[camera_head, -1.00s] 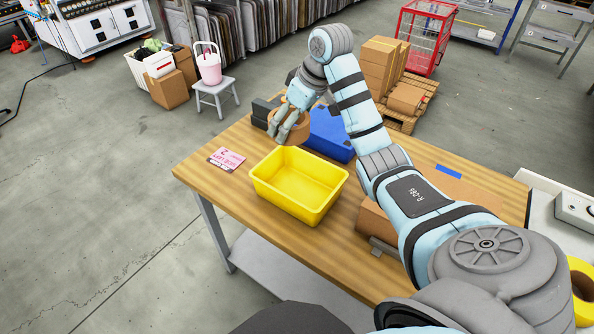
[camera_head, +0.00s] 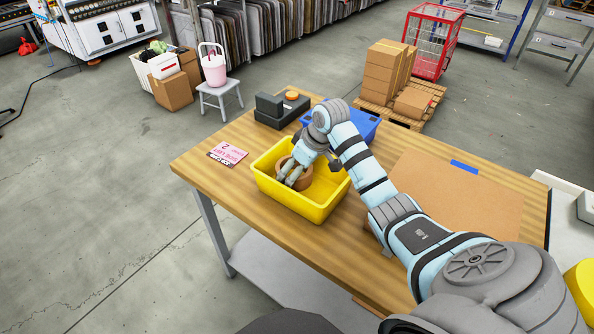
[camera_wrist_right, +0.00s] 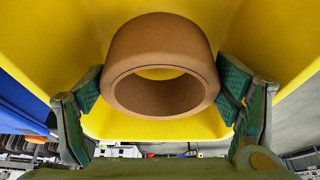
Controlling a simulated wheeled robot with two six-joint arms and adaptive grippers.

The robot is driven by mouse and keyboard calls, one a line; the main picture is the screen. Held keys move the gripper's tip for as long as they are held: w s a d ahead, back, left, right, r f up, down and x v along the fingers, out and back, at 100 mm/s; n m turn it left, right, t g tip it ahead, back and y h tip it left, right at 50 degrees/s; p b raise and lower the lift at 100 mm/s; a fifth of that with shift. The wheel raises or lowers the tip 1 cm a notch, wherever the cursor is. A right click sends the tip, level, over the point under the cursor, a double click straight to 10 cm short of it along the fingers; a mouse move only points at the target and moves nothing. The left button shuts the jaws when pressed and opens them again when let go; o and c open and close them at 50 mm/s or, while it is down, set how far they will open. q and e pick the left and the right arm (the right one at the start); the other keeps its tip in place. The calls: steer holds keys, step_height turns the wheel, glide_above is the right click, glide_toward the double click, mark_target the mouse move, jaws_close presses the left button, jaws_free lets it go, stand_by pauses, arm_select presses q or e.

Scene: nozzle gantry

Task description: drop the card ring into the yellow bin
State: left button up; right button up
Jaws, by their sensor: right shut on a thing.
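The card ring (camera_head: 306,183) is a brown, thick-walled ring. My right gripper (camera_head: 292,178) is shut on it, low over the yellow bin (camera_head: 284,197), within the bin's outline. In the right wrist view the ring (camera_wrist_right: 160,95) sits between the two green finger pads, with yellow bin walls (camera_wrist_right: 40,45) around it. I cannot tell whether the ring touches the bin floor. The bin stands on the wooden table (camera_head: 205,165). My left gripper is not in view.
A blue bin (camera_head: 362,124) stands just behind the yellow one, partly hidden by my arm. Dark boxes (camera_head: 270,108) stand at the table's back corner. A pink card (camera_head: 228,153) lies left of the bin. A brown board (camera_head: 450,200) lies on the right.

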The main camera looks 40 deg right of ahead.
steer(key=shift+f, duration=0.25)
steer(key=shift+f, duration=0.35)
steer(key=o, duration=0.9)
steer(key=shift+c, duration=0.2)
steer(key=shift+r, duration=0.25)
steer(key=p+v, duration=0.2)
steer(key=v, duration=1)
steer(key=shift+r+p, duration=0.35)
steer(key=shift+r, duration=0.1)
